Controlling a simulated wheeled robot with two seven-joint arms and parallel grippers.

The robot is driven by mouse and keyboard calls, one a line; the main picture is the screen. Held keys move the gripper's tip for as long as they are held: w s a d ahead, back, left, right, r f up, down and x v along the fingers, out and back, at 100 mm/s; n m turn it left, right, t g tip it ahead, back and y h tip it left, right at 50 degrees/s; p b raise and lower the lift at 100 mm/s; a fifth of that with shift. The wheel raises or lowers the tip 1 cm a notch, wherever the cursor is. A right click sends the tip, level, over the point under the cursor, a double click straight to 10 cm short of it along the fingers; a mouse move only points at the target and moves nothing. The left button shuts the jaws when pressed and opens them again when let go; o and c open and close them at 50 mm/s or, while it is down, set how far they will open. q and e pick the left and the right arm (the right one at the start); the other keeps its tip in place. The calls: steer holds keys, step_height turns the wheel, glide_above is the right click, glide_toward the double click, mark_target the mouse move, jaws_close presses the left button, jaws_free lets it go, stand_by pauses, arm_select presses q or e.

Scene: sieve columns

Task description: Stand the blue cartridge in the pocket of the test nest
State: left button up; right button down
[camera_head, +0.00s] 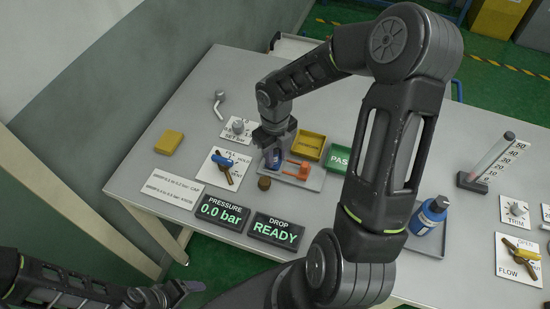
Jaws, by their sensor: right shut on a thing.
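My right gripper (272,145) reaches down over the left end of a grey tray. It is shut on a small blue cartridge (273,158), which looks roughly upright; the fingers hide its upper part. An orange holder (297,170) stands on the tray just right of the cartridge; I cannot tell whether it is the test nest or whether the cartridge's bottom touches anything. A brown round knob-like piece (264,183) sits just in front. My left gripper (168,294) is low at the bottom left, away from these things; its finger opening is unclear.
A yellow bin (311,146) and green PASS bin (339,159) stand behind the tray. Pressure (222,213) and drop (276,231) displays stand in front. Valve plates flank the area. My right arm crosses the table's middle.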

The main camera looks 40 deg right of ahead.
steer(key=shift+f, duration=0.5)
steer(key=c, duration=1.4)
jaws_free()
steer(key=shift+f, duration=0.15)
step_height(320, 180, up, 12)
steer(key=p, duration=0.5)
steer(key=shift+r+p, duration=0.2)
steer(key=shift+p, duration=0.2)
